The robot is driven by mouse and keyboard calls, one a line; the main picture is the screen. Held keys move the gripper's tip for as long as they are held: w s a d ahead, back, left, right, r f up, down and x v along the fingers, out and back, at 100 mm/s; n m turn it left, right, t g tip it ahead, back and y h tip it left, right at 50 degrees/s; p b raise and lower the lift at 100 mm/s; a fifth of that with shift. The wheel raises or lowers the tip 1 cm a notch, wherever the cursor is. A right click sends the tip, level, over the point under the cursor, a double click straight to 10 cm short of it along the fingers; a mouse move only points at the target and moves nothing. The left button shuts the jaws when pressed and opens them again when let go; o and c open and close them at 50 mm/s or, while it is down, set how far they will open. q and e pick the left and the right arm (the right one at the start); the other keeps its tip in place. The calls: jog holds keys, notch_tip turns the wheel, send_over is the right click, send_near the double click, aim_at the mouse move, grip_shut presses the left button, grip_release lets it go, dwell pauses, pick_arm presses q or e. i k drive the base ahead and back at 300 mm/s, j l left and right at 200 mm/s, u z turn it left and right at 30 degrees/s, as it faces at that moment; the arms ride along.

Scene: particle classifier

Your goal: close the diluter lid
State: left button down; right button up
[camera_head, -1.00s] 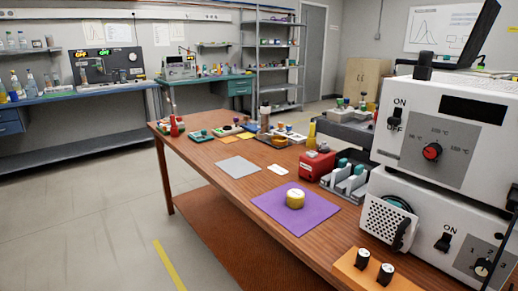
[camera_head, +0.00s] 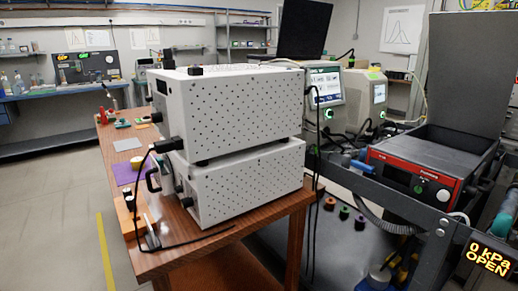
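At the right stands a dark box-shaped device with a red front (camera_head: 420,180), a knob and a small display. Its label is too small to read, so I cannot tell for certain that it is the diluter. A large grey lid panel (camera_head: 465,75) stands upright at its back, and the box's top is open. Glowing text reading "0 kPa OPEN" (camera_head: 490,258) shows at the lower right. Neither of my grippers is in view.
Two stacked white perforated units (camera_head: 235,135) sit on the wooden table (camera_head: 215,245). A dark metal frame (camera_head: 390,195) runs before the red-fronted device. Two screened instruments (camera_head: 325,88) (camera_head: 378,95) stand behind. Open floor (camera_head: 50,200) lies to the left.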

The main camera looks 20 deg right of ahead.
aim_at(473, 69)
jog(key=l, duration=0.7)
jog(key=k+l, duration=0.1)
jog(key=l, duration=1.3)
jog(key=k+l+u, duration=0.1)
jog(key=l, duration=0.65)
jog(key=k+l, duration=0.1)
jog(key=l, duration=0.6)
